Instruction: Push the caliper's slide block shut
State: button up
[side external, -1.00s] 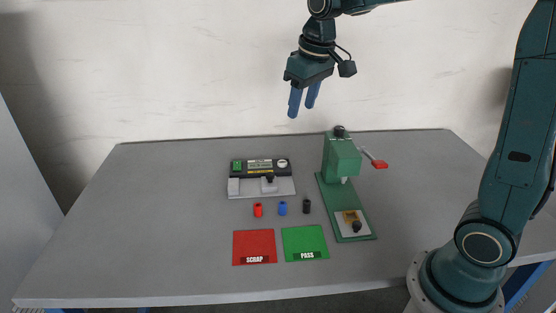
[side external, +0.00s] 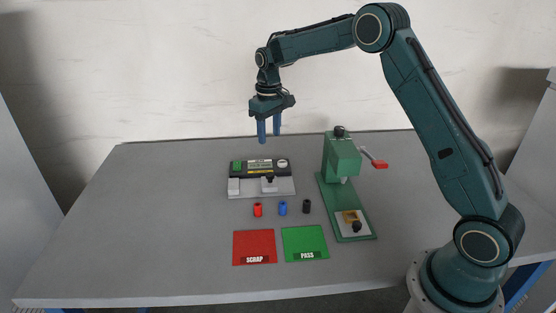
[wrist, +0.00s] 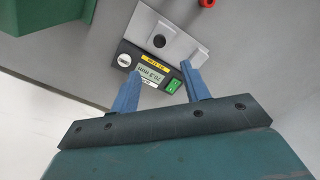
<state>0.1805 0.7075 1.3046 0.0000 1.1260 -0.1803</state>
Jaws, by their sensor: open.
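The caliper (side external: 284,188) lies flat on the table, with a dark display bar along its back and a pale grey bed in front. Its slide block (side external: 268,188), with a black knob, stands apart from the pale fixed jaw (side external: 233,187) at the left end. The wrist view shows the caliper's lit display (wrist: 152,74) beyond my fingers, and its black knob (wrist: 158,41). My gripper (side external: 269,139) is open and empty, fingers pointing down, in the air above the caliper's back edge. In the wrist view its fingers (wrist: 160,70) partly cover the display bar.
Red (side external: 258,210), blue (side external: 283,208) and black (side external: 306,206) cylinders stand in front of the caliper. A red SCRAP mat (side external: 254,243) and green PASS mat (side external: 304,239) lie nearer. A green press (side external: 341,158) with a red-tipped lever stands right. The table's left side is clear.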

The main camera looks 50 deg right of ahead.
aim_at(270, 174)
jog(key=shift+w+f, duration=0.1)
jog(key=shift+f, duration=0.1)
jog(key=shift+f, duration=0.1)
notch_tip(270, 174, down, 14)
jog(key=shift+r, duration=0.2)
dwell(0.6)
